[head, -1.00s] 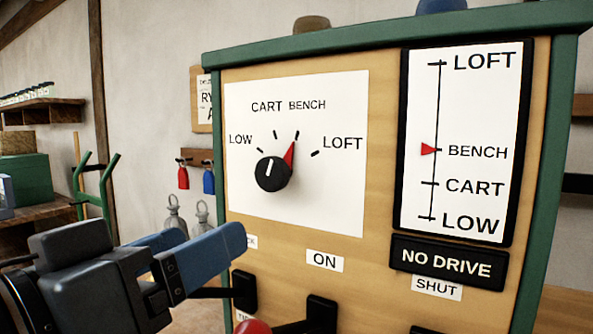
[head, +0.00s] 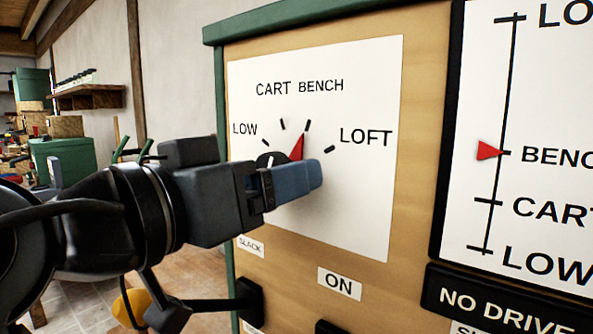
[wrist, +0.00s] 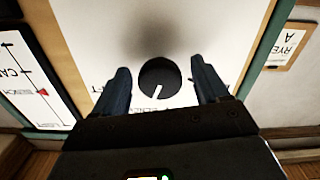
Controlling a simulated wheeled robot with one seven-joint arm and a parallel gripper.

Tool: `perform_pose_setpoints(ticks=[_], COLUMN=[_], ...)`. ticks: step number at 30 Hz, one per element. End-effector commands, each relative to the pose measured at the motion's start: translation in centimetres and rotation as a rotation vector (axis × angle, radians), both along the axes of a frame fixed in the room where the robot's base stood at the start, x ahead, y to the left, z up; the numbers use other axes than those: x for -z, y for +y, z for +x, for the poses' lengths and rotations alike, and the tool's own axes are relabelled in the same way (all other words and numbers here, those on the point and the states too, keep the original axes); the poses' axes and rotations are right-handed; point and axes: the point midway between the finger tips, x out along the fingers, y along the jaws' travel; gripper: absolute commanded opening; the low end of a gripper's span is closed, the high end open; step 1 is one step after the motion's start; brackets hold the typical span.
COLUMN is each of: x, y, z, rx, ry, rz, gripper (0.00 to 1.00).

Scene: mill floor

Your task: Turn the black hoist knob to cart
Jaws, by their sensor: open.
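The black hoist knob (head: 268,160) is on a white dial plate (head: 340,205) marked LOW, CART, BENCH and LOFT. A red wedge (head: 297,147) beside the knob points at the BENCH mark. A white line on the knob points roughly upward; I cannot tell exactly which mark it meets. My gripper (head: 300,178) hides most of the knob in the head view. In the wrist view, upside down, the knob (wrist: 160,78) lies between the two open blue fingers of my gripper (wrist: 160,74), with a gap on each side. I see no contact.
A scale at the right has its red arrow (head: 488,150) at BENCH, above a NO DRIVE sign (head: 500,301). An ON label (head: 339,283) and black levers (head: 250,303) sit below the dial. A green panel frame (head: 330,17) edges the board.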

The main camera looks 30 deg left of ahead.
Motion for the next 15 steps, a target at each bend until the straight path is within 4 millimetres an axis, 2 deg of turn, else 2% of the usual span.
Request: perform_pose_setpoints(ticks=[4, 11, 15], x=[0.01, 0.03, 0.03], y=[-0.08, -0.08, -0.08], z=[0.83, 0.94, 0.92], rx=[0.0, 0.0, 0.0], ry=[0.001, 0.001, 0.0], rz=[0.0, 0.0, 0.0], gripper=[0.74, 0.74, 0.63])
